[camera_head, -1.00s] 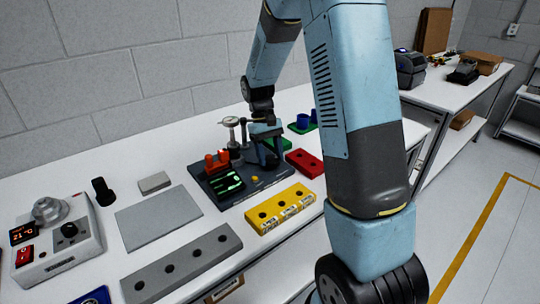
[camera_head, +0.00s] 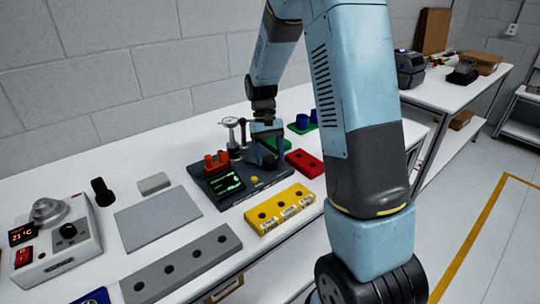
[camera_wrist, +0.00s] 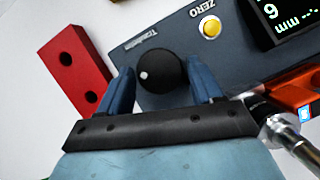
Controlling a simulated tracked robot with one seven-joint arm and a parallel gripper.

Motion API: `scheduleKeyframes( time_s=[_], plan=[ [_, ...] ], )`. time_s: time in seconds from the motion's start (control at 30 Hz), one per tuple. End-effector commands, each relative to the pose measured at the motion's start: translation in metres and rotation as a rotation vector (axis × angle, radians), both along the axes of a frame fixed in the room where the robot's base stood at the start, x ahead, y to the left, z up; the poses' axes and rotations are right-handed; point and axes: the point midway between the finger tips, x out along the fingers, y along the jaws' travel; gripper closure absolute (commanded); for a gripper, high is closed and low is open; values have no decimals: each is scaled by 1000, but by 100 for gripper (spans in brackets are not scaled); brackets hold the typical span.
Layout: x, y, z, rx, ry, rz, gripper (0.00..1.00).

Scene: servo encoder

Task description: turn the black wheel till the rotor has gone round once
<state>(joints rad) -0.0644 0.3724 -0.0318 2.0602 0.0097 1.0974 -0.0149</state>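The round black wheel (camera_wrist: 160,72) sits on the dark instrument plate (camera_wrist: 188,58), its white mark left of centre in the wrist view. My gripper (camera_wrist: 162,76) has its two blue fingers on opposite sides of the wheel, with no clear gap showing between fingers and rim. In the head view my gripper (camera_head: 267,148) stands over the back right part of the plate (camera_head: 279,175) and hides the wheel. A lit green display (camera_head: 223,184) shows at the plate's front left; a 9 is readable on it in the wrist view (camera_wrist: 283,14). I cannot make out the rotor.
Orange-red parts (camera_head: 217,160) and a dial gauge (camera_head: 230,122) stand left of my gripper. A red block (camera_head: 305,163) lies to the right, a yellow block (camera_head: 280,208) in front. A yellow ZERO button (camera_wrist: 211,28) is near the wheel.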

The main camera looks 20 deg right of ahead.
Motion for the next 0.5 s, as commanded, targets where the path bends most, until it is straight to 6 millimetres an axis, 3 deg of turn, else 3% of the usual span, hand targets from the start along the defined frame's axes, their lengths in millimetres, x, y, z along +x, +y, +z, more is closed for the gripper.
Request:
scheduleKeyframes(
  time_s=[0.13, 0.5],
  plan=[
    [-1, 0, 0, 0, 2, 0, 20],
    [2, 0, 7, 0, 2, 0, 20]
  ],
)
